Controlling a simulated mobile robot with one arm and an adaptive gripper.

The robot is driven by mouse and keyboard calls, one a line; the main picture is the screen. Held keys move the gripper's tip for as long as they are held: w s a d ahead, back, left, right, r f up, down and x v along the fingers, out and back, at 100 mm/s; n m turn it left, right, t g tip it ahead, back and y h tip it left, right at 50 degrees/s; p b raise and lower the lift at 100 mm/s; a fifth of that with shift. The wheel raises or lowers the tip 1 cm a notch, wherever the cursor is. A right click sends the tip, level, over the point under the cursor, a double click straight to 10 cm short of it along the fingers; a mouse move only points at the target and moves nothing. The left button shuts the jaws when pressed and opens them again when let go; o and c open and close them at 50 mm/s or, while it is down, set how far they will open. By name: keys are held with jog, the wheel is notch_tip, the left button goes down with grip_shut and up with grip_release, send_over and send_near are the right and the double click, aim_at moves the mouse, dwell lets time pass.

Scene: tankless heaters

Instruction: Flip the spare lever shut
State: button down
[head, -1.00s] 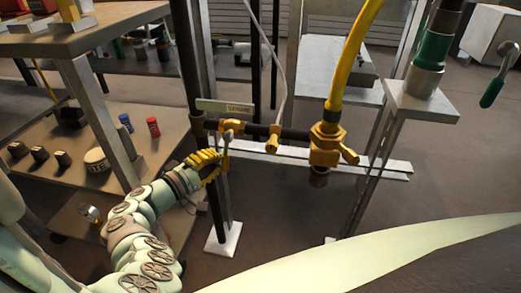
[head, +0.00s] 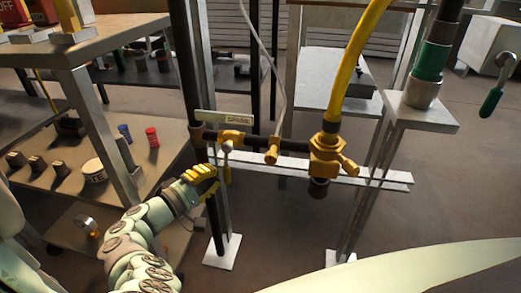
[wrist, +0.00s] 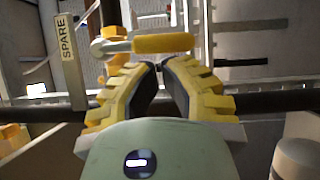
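The spare lever (head: 227,166) has a yellow grip and a silver round hub. In the head view it hangs down from a brass valve on the dark horizontal pipe, just below a pale label plate (head: 224,117). In the wrist view the lever (wrist: 163,43) lies across the picture just beyond my fingertips, and the label (wrist: 64,52) reads SPARE. My gripper (head: 214,176) is left of the lever in the head view. In the wrist view its yellow fingers (wrist: 159,66) nearly meet at the tips, with nothing seen between them. I see no clear contact with the lever.
A dark upright post (head: 190,75) stands left of the valve. A second brass valve (head: 272,150) and a larger brass fitting (head: 326,152) with a yellow hose (head: 355,60) are to the right. A shelf table (head: 105,165) with small items stands left.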

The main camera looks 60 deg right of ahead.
jog(key=a, duration=0.6)
jog(key=shift+w+a, duration=0.2)
jog(key=shift+w, duration=0.25)
jog(key=shift+s, duration=0.1)
